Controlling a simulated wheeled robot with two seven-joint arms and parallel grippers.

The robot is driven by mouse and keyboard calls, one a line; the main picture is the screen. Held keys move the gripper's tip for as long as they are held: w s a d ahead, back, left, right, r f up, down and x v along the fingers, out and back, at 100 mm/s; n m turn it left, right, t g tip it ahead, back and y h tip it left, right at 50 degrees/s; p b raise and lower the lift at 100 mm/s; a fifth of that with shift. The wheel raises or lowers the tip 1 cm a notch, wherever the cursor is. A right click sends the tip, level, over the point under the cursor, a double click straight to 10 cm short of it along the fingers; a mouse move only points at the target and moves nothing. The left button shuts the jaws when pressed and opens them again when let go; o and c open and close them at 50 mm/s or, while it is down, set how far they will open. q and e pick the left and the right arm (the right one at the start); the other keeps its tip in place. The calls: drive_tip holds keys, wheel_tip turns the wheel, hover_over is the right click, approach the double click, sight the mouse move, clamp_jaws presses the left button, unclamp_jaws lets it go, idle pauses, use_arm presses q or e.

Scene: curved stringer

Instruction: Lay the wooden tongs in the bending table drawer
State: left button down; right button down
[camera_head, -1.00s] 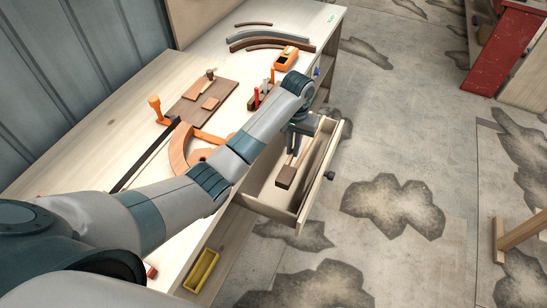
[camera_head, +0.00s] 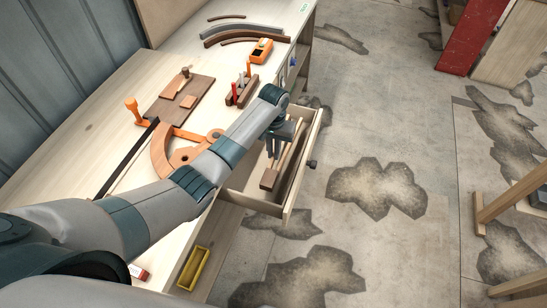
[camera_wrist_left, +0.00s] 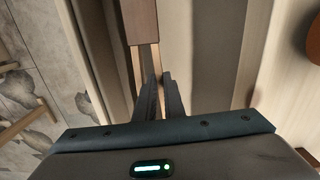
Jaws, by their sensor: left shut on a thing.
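The wooden tongs (camera_head: 269,179) have pale thin arms joined to a brown block. In the head view they are over or inside the open drawer (camera_head: 256,204) of the bending table, the block toward the near end. Whether they touch the drawer floor I cannot tell. My left gripper (camera_head: 277,150) reaches down over the drawer and is shut on the tongs' pale arms. In the left wrist view its fingers (camera_wrist_left: 160,88) are close together, with the tongs' brown block (camera_wrist_left: 139,20) beyond them. My right gripper is not in view.
The bending table top (camera_head: 95,125) carries an orange curved form (camera_head: 160,152), a board with wood pieces (camera_head: 178,105), a tool holder (camera_head: 243,92), an orange tool (camera_head: 262,50) and curved strips. Floor right of the drawer is clear.

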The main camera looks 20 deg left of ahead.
use_arm(q)
wheel_tip(320, 180, down, 3)
drive_tip(key=shift+f, duration=0.3)
drive_tip(key=shift+f, duration=0.2)
drive_tip(key=c, duration=1.8)
unclamp_jaws()
drive_tip(key=shift+c, duration=0.2)
drive_tip(key=shift+r, duration=0.15)
wheel_tip(320, 180, up, 12)
drive_tip(key=b, duration=0.1)
